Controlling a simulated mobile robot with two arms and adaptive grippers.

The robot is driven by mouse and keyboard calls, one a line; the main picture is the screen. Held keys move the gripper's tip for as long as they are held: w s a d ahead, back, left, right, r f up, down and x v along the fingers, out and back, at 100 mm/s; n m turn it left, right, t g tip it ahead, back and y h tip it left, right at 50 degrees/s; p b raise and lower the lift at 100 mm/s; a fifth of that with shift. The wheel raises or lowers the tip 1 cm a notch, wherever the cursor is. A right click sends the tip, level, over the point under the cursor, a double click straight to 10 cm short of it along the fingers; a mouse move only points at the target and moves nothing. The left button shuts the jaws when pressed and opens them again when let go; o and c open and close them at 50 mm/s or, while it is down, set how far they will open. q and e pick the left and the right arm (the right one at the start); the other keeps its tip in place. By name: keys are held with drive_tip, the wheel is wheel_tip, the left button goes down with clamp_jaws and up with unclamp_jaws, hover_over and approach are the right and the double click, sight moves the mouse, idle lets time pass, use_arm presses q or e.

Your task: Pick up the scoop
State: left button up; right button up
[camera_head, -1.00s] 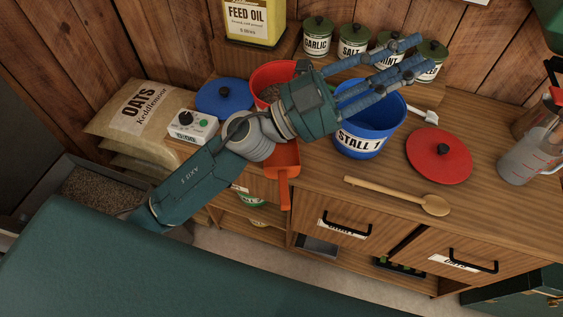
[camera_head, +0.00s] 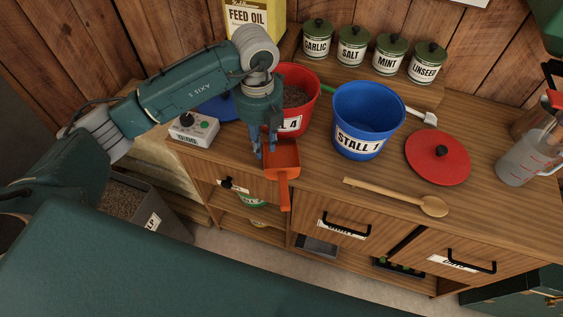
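The orange scoop (camera_head: 283,158) lies on the wooden counter in front of the red bucket, its handle (camera_head: 285,195) pointing toward me and reaching out past the counter's front edge. My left gripper (camera_head: 265,152) points down just left of the scoop's bowl, close to its left rim. Its two fingers look apart with nothing between them. I cannot tell whether a finger touches the scoop. My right gripper is out of view.
The red bucket (camera_head: 301,97) of feed stands right behind my gripper. The blue bucket (camera_head: 364,105) is to the right. A wooden spoon (camera_head: 395,195) and a red lid (camera_head: 438,157) lie to the right.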

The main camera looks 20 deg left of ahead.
sight(282, 171)
use_arm(q)
wheel_tip(282, 171, down, 6)
drive_tip(key=shift+p, duration=0.7)
drive_tip(key=shift+f, duration=0.6)
clamp_jaws()
